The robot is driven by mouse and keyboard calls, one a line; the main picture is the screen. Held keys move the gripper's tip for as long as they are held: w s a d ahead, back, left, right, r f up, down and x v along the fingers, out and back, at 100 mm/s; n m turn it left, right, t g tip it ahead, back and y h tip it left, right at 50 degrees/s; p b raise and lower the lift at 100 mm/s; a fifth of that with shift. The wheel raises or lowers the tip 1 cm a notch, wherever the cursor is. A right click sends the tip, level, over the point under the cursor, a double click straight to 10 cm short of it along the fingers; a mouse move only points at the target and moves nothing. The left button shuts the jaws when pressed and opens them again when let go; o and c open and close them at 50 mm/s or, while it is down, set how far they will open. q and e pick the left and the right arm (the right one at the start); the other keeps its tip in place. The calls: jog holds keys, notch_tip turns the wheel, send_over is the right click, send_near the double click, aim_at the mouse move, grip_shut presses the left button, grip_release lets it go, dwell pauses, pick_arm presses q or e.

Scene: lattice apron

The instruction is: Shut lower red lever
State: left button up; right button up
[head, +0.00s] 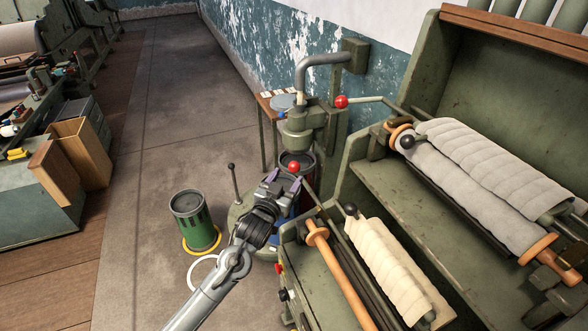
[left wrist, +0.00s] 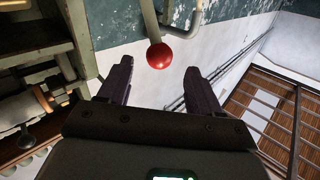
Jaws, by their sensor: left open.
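The lower red lever ends in a red ball (head: 294,167), just beyond my left gripper (head: 284,180) in the head view. The gripper is open and empty, with its two dark fingers spread. In the left wrist view a red ball (left wrist: 159,56) on a pale rod shows ahead of the gap between the fingertips (left wrist: 158,72), apart from both; it appears to be the lower one. A second, upper red ball (head: 341,101) sits on a pale rod by the green machine (head: 299,140). My right gripper is not in view.
A green machine with cloth rolls (head: 480,170) stands close on the right. A green bin (head: 194,218) stands on the floor to the left, near a thin black-knobbed lever (head: 234,182). A grey pipe (head: 322,60) bends above. The floor (head: 165,110) farther left is clear.

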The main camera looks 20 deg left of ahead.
aim_at(292, 171)
pick_arm(q)
jog(key=shift+w+d+b, duration=0.1)
jog(key=shift+w+b, duration=0.2)
jog(key=shift+w, duration=2.85)
grip_shut()
